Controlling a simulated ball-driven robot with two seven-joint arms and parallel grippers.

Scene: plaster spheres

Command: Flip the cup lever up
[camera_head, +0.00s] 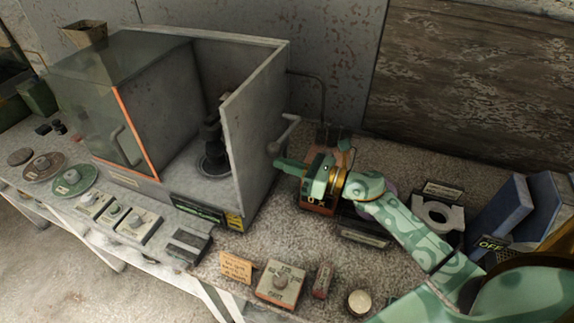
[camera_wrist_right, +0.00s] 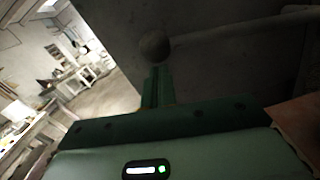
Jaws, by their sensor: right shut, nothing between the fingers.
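A grey lever (camera_head: 285,133) is on the right outer wall of the large metal box. Its round knob hangs at the lower left end of the rod, so the lever slopes down toward the front. In the right wrist view the knob (camera_wrist_right: 155,47) is just past the fingertips, with its rod running off to the right. My right gripper (camera_head: 279,163) is shut and empty, pointing left at the box wall, just below the knob. I cannot tell whether the fingers touch the knob. My left gripper is not in view.
The metal box (camera_head: 262,120) has an open front and a black fixture inside. A small orange-brown device (camera_head: 319,196) is under my right wrist. A grey ring-shaped block (camera_head: 437,214) and blue panels (camera_head: 502,215) are to the right.

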